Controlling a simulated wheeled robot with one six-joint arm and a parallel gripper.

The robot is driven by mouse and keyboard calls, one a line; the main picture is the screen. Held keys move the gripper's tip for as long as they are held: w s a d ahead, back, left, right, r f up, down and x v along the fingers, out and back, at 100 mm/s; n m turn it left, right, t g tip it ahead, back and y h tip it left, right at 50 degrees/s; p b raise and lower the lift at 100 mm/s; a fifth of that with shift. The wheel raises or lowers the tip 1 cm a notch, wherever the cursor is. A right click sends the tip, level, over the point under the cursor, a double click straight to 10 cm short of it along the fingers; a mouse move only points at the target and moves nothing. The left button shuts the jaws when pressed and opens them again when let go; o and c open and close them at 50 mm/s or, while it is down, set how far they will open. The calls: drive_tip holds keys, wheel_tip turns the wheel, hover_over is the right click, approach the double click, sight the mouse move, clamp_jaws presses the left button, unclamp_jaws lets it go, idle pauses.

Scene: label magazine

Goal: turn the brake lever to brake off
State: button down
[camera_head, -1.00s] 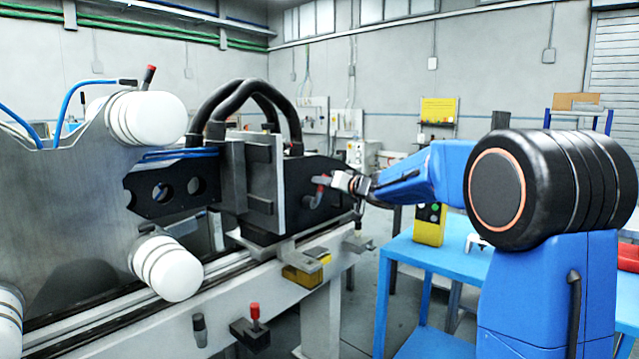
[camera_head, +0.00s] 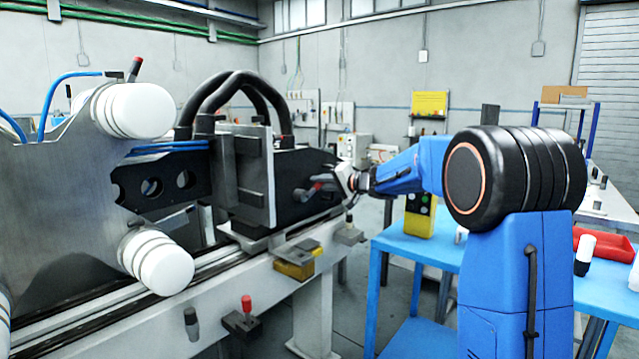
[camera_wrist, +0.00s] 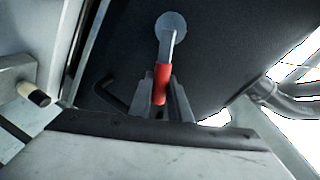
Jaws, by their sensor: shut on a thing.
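The brake lever has a round grey hub, a grey arm and a red grip. In the wrist view its red grip (camera_wrist: 161,82) points down from the hub, and the grip's lower end lies between my gripper's two grey fingers (camera_wrist: 163,100). In the head view the lever (camera_head: 307,191) lies on the side of the black housing (camera_head: 295,170), small and partly hidden. My gripper (camera_head: 328,182) reaches it from the right and is shut on the red grip. No brake marking can be read.
A black-and-steel carriage with black hoses (camera_head: 240,85) stands left of my gripper on a pale rail bed (camera_head: 270,285). A blue table (camera_head: 415,245) stands to the right, with a yellow button box (camera_head: 420,215). A red-knobbed handle (camera_head: 246,303) stands below the rail.

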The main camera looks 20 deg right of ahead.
drive_tip(key=shift+f, duration=0.1)
idle(0.3)
drive_tip(key=c, duration=1.6)
unclamp_jaws()
drive_tip(key=shift+d, duration=0.1)
drive_tip(key=shift+c, duration=0.2)
drive_tip(key=v, duration=1.7)
drive_tip(key=shift+s+r, duration=0.15)
drive_tip(key=shift+r, duration=0.05)
